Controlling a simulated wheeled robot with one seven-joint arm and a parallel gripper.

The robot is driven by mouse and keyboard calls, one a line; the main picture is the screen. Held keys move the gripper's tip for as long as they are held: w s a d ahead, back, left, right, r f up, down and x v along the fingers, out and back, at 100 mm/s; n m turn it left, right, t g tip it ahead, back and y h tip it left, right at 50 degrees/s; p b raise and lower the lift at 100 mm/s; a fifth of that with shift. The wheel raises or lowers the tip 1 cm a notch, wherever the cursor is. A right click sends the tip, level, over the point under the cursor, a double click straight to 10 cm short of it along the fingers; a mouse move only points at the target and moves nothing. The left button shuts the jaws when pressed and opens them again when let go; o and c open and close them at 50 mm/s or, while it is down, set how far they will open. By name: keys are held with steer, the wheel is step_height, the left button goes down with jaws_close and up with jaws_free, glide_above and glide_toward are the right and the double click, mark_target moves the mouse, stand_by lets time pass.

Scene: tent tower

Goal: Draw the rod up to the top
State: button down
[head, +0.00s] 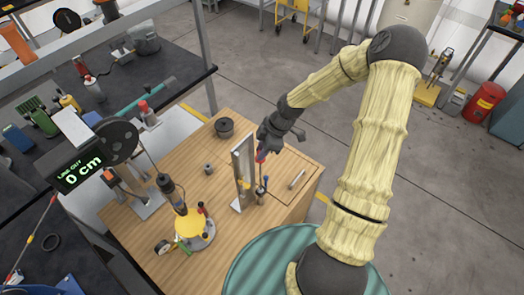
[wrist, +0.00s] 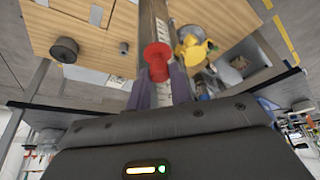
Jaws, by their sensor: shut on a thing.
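My gripper (head: 262,150) is over the wooden table, just right of an upright metal post (head: 243,172). In the wrist view its two purple fingers (wrist: 159,88) are shut on a red-knobbed piece, apparently the rod's top; the red knob (wrist: 157,56) shows at the fingertips. A bit of red (head: 261,157) also shows below my gripper in the head view. The rod's shaft is hidden or too small to make out. A small holder (head: 261,196) with blue-tipped pieces stands at the post's foot.
A yellow-topped round device (head: 190,224) stands left on the wooden table (head: 150,262). A dark pot (head: 224,127) stands at the back, with a small grey cylinder (head: 209,168) nearer. A display reading "LINE OUT 0 cm" (head: 81,172) is at left.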

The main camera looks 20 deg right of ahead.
step_height(320, 180, up, 6)
steer(key=p, duration=0.4)
steer(key=shift+w+r, duration=0.1)
steer(key=shift+w, duration=0.1)
steer(key=c, duration=1.3)
jaws_free()
steer(key=shift+s+r, duration=0.1)
steer(key=shift+o, duration=0.2)
steer(key=b+v, duration=0.2)
steer(key=v, duration=1.5)
steer(key=shift+s, duration=0.15)
steer(key=shift+d+r, duration=0.1)
